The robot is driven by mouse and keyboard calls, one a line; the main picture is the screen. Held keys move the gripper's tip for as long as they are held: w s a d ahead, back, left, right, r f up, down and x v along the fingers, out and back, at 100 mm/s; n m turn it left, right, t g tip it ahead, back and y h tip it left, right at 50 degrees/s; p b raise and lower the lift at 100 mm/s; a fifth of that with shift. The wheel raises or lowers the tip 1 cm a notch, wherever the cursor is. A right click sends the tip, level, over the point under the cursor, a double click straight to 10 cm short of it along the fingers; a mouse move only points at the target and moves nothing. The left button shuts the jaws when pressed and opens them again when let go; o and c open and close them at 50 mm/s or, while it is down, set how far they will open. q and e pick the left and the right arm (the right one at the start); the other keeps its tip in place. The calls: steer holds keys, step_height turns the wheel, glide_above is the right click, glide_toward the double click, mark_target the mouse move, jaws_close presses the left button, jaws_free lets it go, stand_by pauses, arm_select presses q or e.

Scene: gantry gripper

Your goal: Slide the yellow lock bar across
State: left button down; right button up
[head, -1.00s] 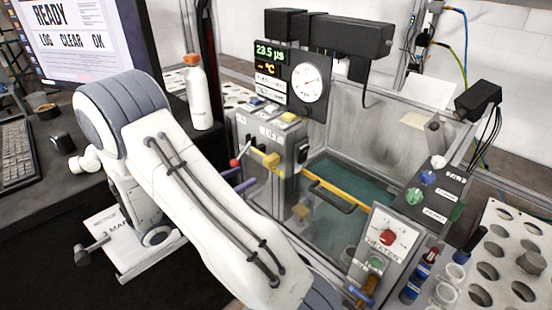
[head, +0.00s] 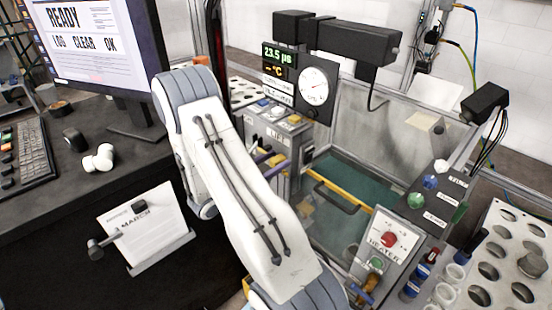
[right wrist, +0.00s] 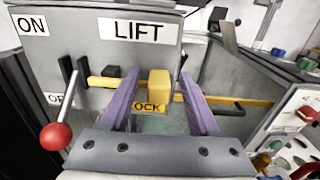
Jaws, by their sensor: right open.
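The yellow lock bar (right wrist: 159,92) runs across the front of the grey LIFT panel (right wrist: 138,45), with a raised yellow block on it above a yellow LOCK label (right wrist: 150,107). My right gripper (right wrist: 159,76) is open, its two purple fingers on either side of that block. A gap shows between the block and the left finger; the right finger is closer, and I cannot tell whether it touches. In the head view my right gripper (head: 270,164) is small at the panel, largely hidden by my own white arm. My left gripper is not in view.
Right of the panel is a glass-walled tank (head: 350,185) with a yellow-edged handle. The heater box (head: 384,240) and a perforated rack (head: 490,270) stand further right.

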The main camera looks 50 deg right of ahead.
jaws_close()
stand_by(1.4)
